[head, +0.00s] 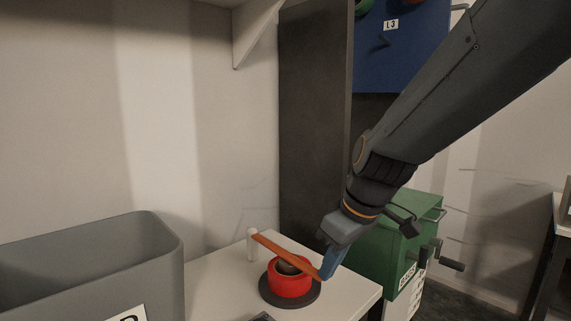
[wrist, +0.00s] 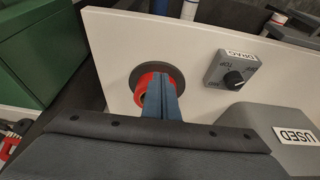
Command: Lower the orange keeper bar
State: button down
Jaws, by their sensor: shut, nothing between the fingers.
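The orange keeper bar (head: 283,252) slants across the picture in the head view, from the top of a white post (head: 252,245) at its left end to the tip of my gripper at its right end. It passes over a red ring-shaped roll (head: 290,287), which sits on a dark round disc (head: 268,297) on the white bench. My gripper (head: 327,274) is shut and empty, its blue fingers at the bar's right end; I cannot tell whether they touch it. In the wrist view the fingers (wrist: 162,100) cover part of the red roll (wrist: 142,92), and I cannot make out the bar.
A grey bin (head: 90,262) stands at the left; the wrist view shows its USED label (wrist: 296,135). A DRAG box with a black knob (wrist: 234,79) sits on the bench (wrist: 115,50). A green box with handles (head: 400,245) stands right of the bench. A dark panel (head: 312,120) rises behind.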

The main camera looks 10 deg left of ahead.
jog(key=shift+s+d+f, duration=0.15)
jog(key=shift+d+f, duration=0.05)
jog(key=shift+f, duration=0.2)
jog(key=shift+s+d+f, duration=0.15)
jog(key=shift+f, duration=0.25)
notch_tip(320, 180, up, 5)
jog(key=p, duration=0.4)
jog(key=s+d+r+b, duration=0.2)
jog(key=s+d, duration=0.3)
jog(key=d, duration=0.2)
jog(key=shift+d+r+b, duration=0.25)
jog(key=shift+r+b, duration=0.1)
jog(key=s+d+f+m+g+h, duration=0.1)
jog(key=s+d+f+m, duration=0.2)
jog(key=f, duration=0.6)
jog(key=s+d+f+m+g+h, duration=0.1)
jog(key=s+d+f+m+h, duration=0.1)
jog(key=d+f+m, duration=0.6)
jog(key=shift+s+d+f, duration=0.45)
jog(key=shift+s+d, duration=0.3)
jog(key=shift+d, duration=0.4)
